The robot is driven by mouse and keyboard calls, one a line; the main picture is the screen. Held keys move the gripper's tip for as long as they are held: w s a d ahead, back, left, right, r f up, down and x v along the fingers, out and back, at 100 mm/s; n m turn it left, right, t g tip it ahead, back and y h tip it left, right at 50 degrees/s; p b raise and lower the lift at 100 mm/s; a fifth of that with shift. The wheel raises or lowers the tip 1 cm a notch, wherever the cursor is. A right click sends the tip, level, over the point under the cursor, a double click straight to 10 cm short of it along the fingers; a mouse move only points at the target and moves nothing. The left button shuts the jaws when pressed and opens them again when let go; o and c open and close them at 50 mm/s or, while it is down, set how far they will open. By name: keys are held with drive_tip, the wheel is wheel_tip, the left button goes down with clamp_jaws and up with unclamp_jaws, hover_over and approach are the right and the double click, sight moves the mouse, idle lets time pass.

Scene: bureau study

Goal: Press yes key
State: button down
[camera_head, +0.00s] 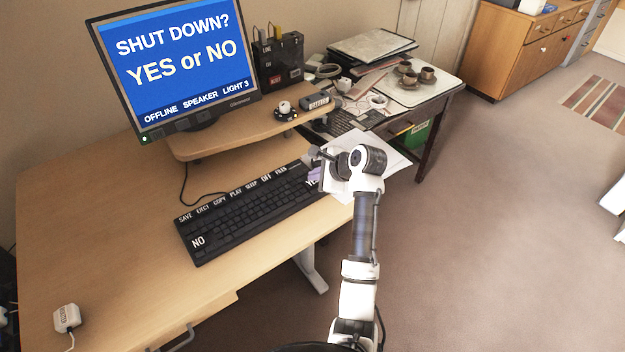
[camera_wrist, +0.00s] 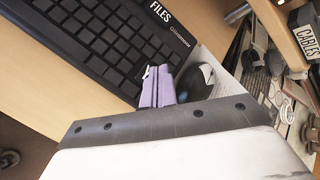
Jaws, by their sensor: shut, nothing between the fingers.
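A black keyboard (camera_head: 250,208) lies on the desk, with a NO key (camera_head: 198,241) at its near left corner. The YES key (camera_head: 311,182) is at its right end, its white letters partly hidden by my gripper. My gripper (camera_head: 315,173) is shut and empty, its purple fingers over the right end of the keyboard. In the wrist view the purple fingers (camera_wrist: 158,84) are together, and a scrap of white lettering shows beside their tips. I cannot tell whether they touch the key. The monitor (camera_head: 180,62) reads "SHUT DOWN? YES or NO".
A dark mouse (camera_wrist: 195,82) lies just right of the fingers in the wrist view. A raised wooden shelf (camera_head: 230,132) stands behind the keyboard with small devices on it. A side table (camera_head: 425,90) holds cups. The desk front left is mostly clear.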

sight(316, 183)
drive_tip(key=shift+f, duration=0.5)
idle(0.8)
drive_tip(key=shift+r+p, duration=0.9)
drive_tip(key=shift+p, duration=0.65)
wheel_tip(316, 183, up, 5)
drive_tip(key=p, duration=0.6)
drive_tip(key=shift+r, duration=0.1)
